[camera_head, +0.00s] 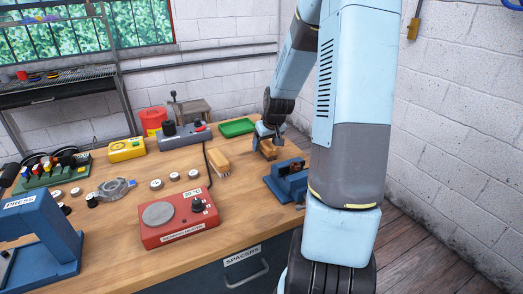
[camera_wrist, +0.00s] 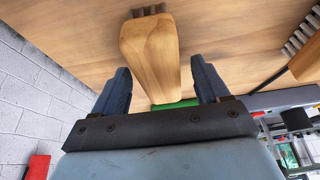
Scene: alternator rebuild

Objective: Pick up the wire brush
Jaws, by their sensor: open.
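Two wooden-backed brushes lie on the bench, and I cannot tell for sure which is the wire brush. One brush (camera_head: 268,149) is under my gripper (camera_head: 269,137) near the bench's right side. In the wrist view this brush (camera_wrist: 150,50) lies between the two dark blue fingers of my open gripper (camera_wrist: 160,75), with visible room on both sides. A little of its bristles shows at the top edge. The second brush (camera_head: 218,162) lies to the left in the head view, bristles toward the front; its bristled end shows at the right in the wrist view (camera_wrist: 300,40).
A blue fixture (camera_head: 285,180) stands close in front of my gripper. A green tray (camera_head: 238,127) lies behind it. A red bearing heater (camera_head: 180,217), a grey device (camera_head: 185,135) and a yellow meter (camera_head: 126,149) stand further left. The wall is close on the right.

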